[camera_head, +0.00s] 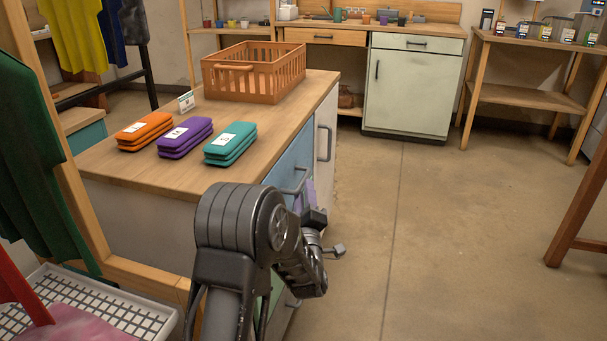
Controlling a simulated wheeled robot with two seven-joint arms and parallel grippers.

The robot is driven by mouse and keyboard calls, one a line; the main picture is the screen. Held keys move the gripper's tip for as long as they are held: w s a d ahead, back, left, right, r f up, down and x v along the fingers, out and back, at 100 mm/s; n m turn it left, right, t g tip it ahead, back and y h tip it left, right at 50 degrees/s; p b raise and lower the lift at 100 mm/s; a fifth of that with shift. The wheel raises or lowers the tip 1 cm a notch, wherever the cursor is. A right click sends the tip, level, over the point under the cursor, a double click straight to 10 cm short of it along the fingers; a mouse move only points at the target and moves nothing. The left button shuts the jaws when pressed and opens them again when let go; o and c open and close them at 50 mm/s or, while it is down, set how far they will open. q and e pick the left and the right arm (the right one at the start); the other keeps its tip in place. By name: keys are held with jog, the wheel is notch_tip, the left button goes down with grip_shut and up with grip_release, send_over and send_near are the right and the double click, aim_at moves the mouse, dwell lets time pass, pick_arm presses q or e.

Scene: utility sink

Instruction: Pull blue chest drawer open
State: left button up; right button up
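The blue chest drawer (285,172) is in the side of the wooden-topped chest (180,180), at the picture's middle. Its grey bar handle (296,187) shows just above my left arm. The drawer front looks flush with the chest side, though my arm hides its lower part. My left gripper (331,235) is beside the chest, below and to the right of the blue drawer's handle, apparently not around it. I see it from behind, and whether its fingers are open or shut is unclear. My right gripper is not in view.
Orange (145,127), purple (185,133) and teal (231,139) cases and an orange basket (253,74) stand on the chest. A purple front (305,196) and a pale door (325,139) adjoin the drawer. A white rack (90,300) stands lower left.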

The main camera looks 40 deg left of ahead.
aim_at(303, 179)
pick_arm(q)
jog(key=x, duration=0.5)
jog(key=shift+b, duration=0.35)
grip_shut()
dwell(1.0)
